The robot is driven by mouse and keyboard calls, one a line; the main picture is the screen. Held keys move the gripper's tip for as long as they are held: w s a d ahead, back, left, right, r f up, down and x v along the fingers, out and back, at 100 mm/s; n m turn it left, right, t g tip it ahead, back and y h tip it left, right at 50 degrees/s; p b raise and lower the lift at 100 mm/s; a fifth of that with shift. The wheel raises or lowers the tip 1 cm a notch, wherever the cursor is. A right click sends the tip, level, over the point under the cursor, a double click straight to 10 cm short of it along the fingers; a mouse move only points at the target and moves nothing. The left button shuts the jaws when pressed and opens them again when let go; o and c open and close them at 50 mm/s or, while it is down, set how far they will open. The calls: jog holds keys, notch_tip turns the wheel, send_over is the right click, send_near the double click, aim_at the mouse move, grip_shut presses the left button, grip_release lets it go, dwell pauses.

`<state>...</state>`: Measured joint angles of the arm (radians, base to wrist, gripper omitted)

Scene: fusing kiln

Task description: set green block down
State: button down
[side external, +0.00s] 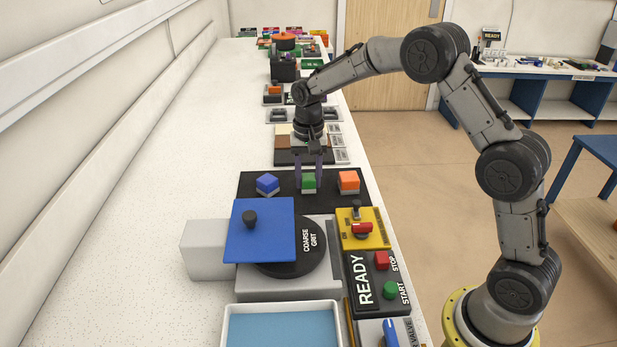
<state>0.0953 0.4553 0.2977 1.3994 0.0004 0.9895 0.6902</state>
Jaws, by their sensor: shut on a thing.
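The green block (309,182) is on or just above the black mat (331,188), between a blue block (267,183) on the left and an orange block (348,181) on the right. My gripper (309,178) points down with its two fingers on either side of the green block, shut on it. Each block shows a pale lower part. I cannot tell whether the green block touches the mat.
In front stand a grinder with a black disc (300,250) and blue plate (260,232), a yellow switch box (362,231), a READY panel (364,284) and a blue-filled tray (283,306). Several items line the bench behind. The white bench (150,200) is clear at left.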

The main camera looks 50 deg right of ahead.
aim_at(309, 177)
jog(key=shift+f, duration=0.15)
jog(key=shift+c, duration=2.2)
grip_release()
notch_tip(309, 177, up, 12)
jog(key=shift+r, duration=0.25)
